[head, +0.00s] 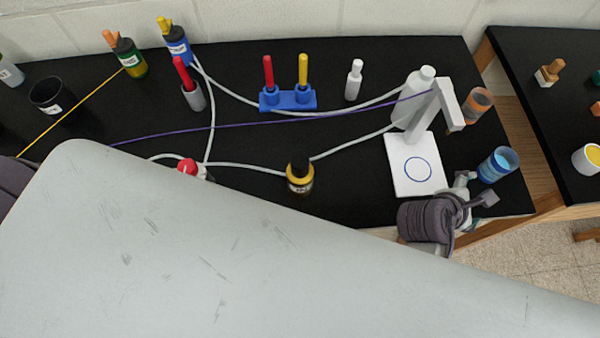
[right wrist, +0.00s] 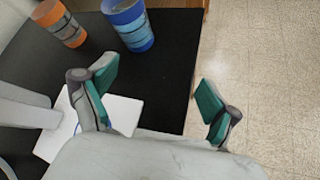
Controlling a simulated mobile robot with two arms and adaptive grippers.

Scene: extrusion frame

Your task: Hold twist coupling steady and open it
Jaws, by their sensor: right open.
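No part is clearly recognisable as the twist coupling. A black and yellow piece (head: 300,177) sits in the grey hose line at the middle front of the bench. A red-topped piece (head: 188,167) by the hose is partly hidden behind my own pale body. My right gripper (head: 478,187) is at the bench's right front corner, near the blue banded cylinder (head: 498,165). In the right wrist view its teal-padded fingers (right wrist: 157,88) are wide apart with nothing between them, and the blue cylinder (right wrist: 131,25) stands beyond them. My left gripper is out of view.
A white stand (head: 415,165) with a blue ring is left of my right gripper. An orange banded cylinder (head: 480,104), white bottle (head: 420,95) and blue rack (head: 287,100) stand behind. Hoses and a purple cord cross the bench. A floor gap separates the right-hand table (head: 545,110).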

